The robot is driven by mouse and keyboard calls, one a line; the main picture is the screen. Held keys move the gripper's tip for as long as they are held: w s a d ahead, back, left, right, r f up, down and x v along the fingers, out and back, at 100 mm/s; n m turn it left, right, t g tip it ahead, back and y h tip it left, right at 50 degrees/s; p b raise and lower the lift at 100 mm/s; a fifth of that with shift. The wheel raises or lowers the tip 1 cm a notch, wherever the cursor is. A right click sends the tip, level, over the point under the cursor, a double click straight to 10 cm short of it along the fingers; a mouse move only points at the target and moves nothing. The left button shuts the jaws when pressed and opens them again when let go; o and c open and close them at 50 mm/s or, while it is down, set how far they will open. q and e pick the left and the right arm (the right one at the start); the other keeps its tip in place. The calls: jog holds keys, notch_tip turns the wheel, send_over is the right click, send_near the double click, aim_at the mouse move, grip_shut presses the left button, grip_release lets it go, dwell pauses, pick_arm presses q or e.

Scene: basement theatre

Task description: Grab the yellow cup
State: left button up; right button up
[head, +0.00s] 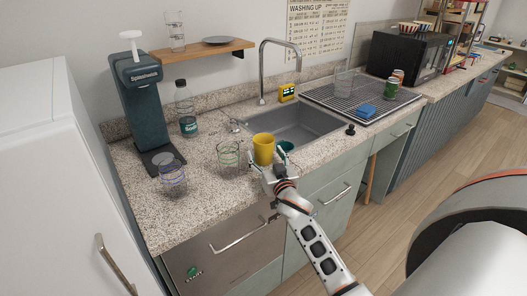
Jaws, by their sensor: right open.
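The yellow cup (263,149) stands upright on the speckled counter, just in front of the sink's left end. My right gripper (268,170) reaches in from the lower right and is open, close to the near side of the cup. The cup's lower edge is partly hidden by the gripper, and I cannot tell if they touch. My left gripper is not in view.
A clear green-rimmed glass (228,158) stands close left of the cup, and a dark green cup (286,147) close right. A purple-rimmed glass (173,179), a soda maker (142,100) and a bottle (186,112) stand farther left. The sink (300,124) lies behind.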

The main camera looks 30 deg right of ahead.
jog(key=shift+x, duration=1.2)
jog(key=c, duration=1.2)
jog(key=shift+r, duration=0.1)
